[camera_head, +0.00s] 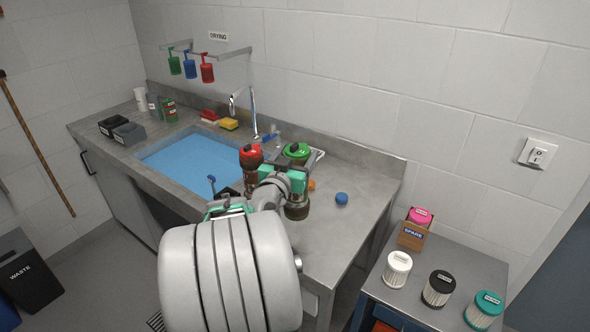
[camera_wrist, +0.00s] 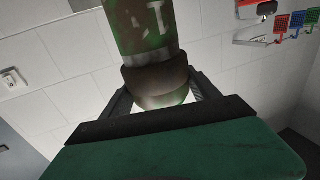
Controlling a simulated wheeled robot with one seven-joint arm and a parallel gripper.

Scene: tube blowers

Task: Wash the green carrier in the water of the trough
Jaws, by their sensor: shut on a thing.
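The green carrier (camera_head: 297,151) shows a bright green cap in the head view, with a dark, brown-stained lower end below my gripper (camera_head: 290,182). In the wrist view, the carrier (camera_wrist: 142,28) is a dirty green tube with pale lettering and a brown band. My gripper (camera_wrist: 163,92) is shut on it near that band. It is upright over the counter at the right of the trough; I cannot tell whether its base touches the counter. The trough (camera_head: 143,161) holds blue water to the left. My arm hides part of its near right corner.
A dirty red-capped carrier (camera_head: 251,157) stands close left of the held one. A tap (camera_head: 252,105) rises behind the trough. A blue cap (camera_head: 342,199) lies at the right. A side table (camera_head: 420,285) holds several canisters.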

